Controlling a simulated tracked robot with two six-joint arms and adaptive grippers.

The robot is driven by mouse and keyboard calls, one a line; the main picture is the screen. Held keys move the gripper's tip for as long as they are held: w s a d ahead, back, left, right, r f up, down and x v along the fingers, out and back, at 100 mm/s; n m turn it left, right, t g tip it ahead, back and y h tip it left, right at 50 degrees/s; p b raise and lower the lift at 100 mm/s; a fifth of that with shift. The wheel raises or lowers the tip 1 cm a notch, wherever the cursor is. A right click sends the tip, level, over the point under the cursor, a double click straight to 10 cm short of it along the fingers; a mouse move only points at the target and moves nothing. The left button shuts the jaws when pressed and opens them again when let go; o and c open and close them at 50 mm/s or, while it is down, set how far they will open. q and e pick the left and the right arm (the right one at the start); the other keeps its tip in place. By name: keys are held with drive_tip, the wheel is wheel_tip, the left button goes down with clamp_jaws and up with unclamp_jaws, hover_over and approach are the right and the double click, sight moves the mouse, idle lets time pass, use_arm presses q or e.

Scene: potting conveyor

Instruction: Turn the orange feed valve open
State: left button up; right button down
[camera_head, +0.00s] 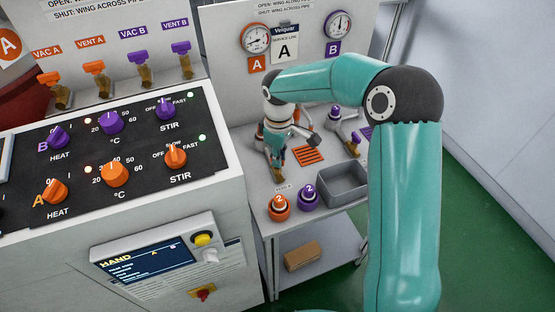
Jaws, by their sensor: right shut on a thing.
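My right gripper (275,160) reaches down from the teal arm onto the small bench, below the board marked A. It is shut on the orange feed valve (260,131), of which only a little orange shows beside the gripper. The wing's exact angle is hidden by the gripper and wrist. A matching purple valve (335,114) stands to the right, apart from the gripper. My left gripper is not in view.
Orange and purple caps marked 2 (279,207) and a grey tray (344,183) sit at the bench front. A control panel (110,150) with knobs fills the left, with vac and vent valves (95,80) behind it. A brown block (302,256) lies on the lower shelf.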

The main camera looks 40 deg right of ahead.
drive_tip(key=m+b, duration=0.1)
drive_tip(key=m, duration=0.3)
drive_tip(key=shift+a+f+m, duration=0.1)
drive_tip(key=shift+a+m, duration=0.05)
drive_tip(key=shift+m, duration=0.15)
drive_tip(key=shift+m+b, duration=0.6)
drive_tip(key=shift+m, duration=1.3)
drive_tip(key=c, duration=1.2)
unclamp_jaws()
drive_tip(key=shift+r, duration=0.2)
wheel_tip(320, 180, up, 12)
drive_tip(key=shift+f, duration=0.2)
